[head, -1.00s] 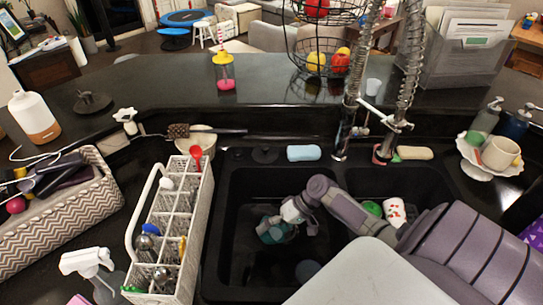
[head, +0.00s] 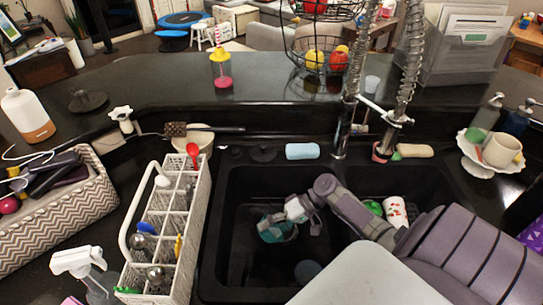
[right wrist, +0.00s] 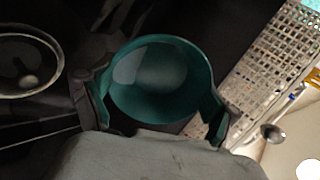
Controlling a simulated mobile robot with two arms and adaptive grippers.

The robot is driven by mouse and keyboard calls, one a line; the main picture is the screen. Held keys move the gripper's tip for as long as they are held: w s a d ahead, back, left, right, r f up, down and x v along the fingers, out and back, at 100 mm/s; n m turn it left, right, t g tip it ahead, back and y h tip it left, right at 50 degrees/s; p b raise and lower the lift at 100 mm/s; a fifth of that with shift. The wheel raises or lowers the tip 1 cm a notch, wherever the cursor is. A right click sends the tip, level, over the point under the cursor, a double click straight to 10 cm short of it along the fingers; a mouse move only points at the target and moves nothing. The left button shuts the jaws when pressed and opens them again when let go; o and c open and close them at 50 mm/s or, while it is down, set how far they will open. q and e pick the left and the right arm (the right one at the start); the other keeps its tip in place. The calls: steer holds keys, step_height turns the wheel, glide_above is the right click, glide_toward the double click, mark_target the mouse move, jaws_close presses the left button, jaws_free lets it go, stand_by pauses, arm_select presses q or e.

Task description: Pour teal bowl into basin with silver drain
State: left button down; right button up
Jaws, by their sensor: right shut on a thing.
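The teal bowl (head: 275,232) is inside the left basin (head: 238,262) of the black double sink, above its floor as far as I can judge. My right gripper (head: 290,220) is shut on the bowl's rim. In the right wrist view the bowl (right wrist: 160,85) is tilted, with its inside showing, and my right gripper's fingers (right wrist: 155,108) are on both sides of it. I cannot make out any contents. A round drain with a silver rim (right wrist: 28,62) shows at the upper left of that view; in the head view it is a dim disc (head: 307,270). My left gripper is out of view.
The right basin holds a green item (head: 373,208) and a white cup with red spots (head: 395,210). A white utensil rack (head: 160,230) stands left of the sink. A coiled faucet (head: 345,125) rises behind it, near a blue sponge (head: 302,151).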

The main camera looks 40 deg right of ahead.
stand_by(0.6)
steer(key=shift+d+f+y+b, duration=0.1)
steer(key=shift+y+b, duration=0.2)
steer(key=shift+b, duration=0.35)
steer(key=shift+d+r+y+b, duration=0.2)
steer(key=shift+y+b, duration=0.1)
steer(key=shift+b, duration=0.25)
steer(key=shift+r, duration=0.1)
steer(key=shift+a, duration=0.1)
